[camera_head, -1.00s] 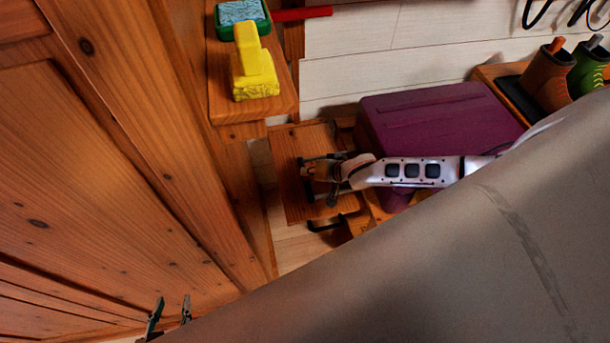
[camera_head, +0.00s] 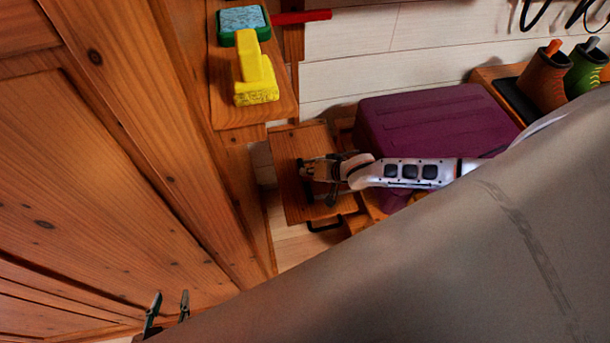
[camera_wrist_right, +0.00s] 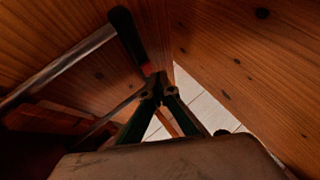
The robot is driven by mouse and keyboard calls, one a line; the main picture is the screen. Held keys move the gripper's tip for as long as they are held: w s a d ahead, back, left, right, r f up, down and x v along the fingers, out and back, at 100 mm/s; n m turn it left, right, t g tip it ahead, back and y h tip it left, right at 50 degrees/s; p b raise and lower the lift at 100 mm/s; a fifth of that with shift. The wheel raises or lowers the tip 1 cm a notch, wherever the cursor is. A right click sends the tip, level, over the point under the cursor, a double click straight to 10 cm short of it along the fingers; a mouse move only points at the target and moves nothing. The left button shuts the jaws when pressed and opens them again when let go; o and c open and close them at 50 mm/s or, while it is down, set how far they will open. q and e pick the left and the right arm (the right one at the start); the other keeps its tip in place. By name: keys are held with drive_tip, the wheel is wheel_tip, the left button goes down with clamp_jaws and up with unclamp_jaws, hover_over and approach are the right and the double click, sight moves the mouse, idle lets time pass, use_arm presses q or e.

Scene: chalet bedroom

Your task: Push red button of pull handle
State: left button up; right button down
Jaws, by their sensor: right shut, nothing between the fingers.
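In the wrist view, a dark handle (camera_wrist_right: 128,38) stands out against a wooden panel, with a metal rod (camera_wrist_right: 62,66) running from it to the left. A faint reddish patch shows near its lower end; I cannot make out a distinct red button. My right gripper (camera_wrist_right: 153,82) is shut and empty, its tips close to the handle's lower end; I cannot tell whether they touch. In the head view my right gripper (camera_head: 306,171) is over a small wooden panel (camera_head: 293,209) and partly hides the fittings there. My left gripper (camera_head: 169,302) is open and empty at the lower left.
A purple box (camera_head: 432,112) stands right of the panel, behind my arm. A wooden shelf (camera_head: 222,105) holds a yellow toy (camera_head: 256,75) and a green-framed item (camera_head: 243,18). A large wooden panel (camera_head: 95,170) fills the left. Another black handle (camera_head: 325,224) is below.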

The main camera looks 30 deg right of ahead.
sight(307, 178)
drive_tip(key=shift+r, duration=0.25)
drive_tip(key=shift+r+p, duration=0.45)
drive_tip(key=shift+p, duration=0.15)
wheel_tip(307, 178, up, 4)
drive_tip(key=p, duration=0.5)
drive_tip(key=shift+r, duration=0.1)
drive_tip(key=shift+r+p, duration=0.3)
drive_tip(key=shift+p, duration=0.15)
drive_tip(key=shift+r, duration=0.1)
